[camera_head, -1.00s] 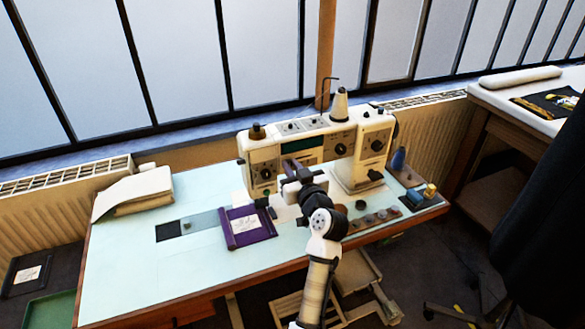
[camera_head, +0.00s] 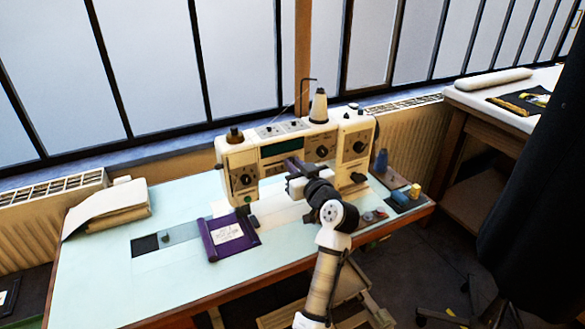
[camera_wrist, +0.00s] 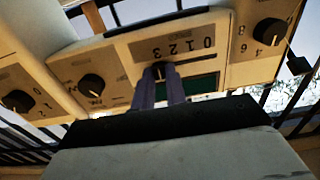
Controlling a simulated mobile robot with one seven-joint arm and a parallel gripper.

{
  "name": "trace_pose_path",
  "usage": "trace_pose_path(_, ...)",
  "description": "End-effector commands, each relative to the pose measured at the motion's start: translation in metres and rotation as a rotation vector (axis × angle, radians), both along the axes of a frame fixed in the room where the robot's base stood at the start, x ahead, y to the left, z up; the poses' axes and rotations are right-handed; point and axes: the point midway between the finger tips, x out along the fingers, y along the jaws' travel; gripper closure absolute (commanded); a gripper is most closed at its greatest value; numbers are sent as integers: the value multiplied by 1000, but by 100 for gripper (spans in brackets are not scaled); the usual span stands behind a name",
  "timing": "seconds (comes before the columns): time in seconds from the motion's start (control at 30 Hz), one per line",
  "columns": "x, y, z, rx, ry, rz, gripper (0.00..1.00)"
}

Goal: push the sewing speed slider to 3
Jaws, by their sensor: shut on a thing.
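The cream sewing machine (camera_head: 228,165) stands on the pale blue table. The wrist view shows its front panel upside down, with the digits 0 to 3 (camera_wrist: 182,47) running from right to left. The small speed slider knob (camera_wrist: 159,70) sits close to the 3, at the left end of the digits. Exact alignment is hard to tell from this angle. My gripper (camera_wrist: 160,78) is shut on the knob with its two purple-grey fingers. In the head view my gripper (camera_head: 290,165) reaches the machine's front, and the arm hides the knob.
Round black dials (camera_wrist: 91,86) and (camera_wrist: 270,31) flank the slider panel. A folded cloth stack (camera_head: 106,208) lies at the left.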

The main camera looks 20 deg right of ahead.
Motion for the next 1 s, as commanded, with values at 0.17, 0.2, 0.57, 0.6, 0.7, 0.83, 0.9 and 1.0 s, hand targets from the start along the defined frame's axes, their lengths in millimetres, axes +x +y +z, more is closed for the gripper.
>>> trace_pose_path(0.17,-1,-3,1,-1,-1,-9,66)
trace_pose_path(0.2,-1,-3,1,-1,-1,-8,64)
trace_pose_path(0.57,-8,-3,0,-1,-2,-6,64)
trace_pose_path(0.6,-13,-3,-1,-2,-3,-7,64)
trace_pose_path(0.7,-31,-4,-3,-2,-3,-8,64)
trace_pose_path(0.83,-62,-5,-3,-4,-2,-10,64)
trace_pose_path(0.9,-78,-6,-3,-3,-3,-10,64)
trace_pose_path(1.0,-100,-7,-2,-2,-3,-11,64)
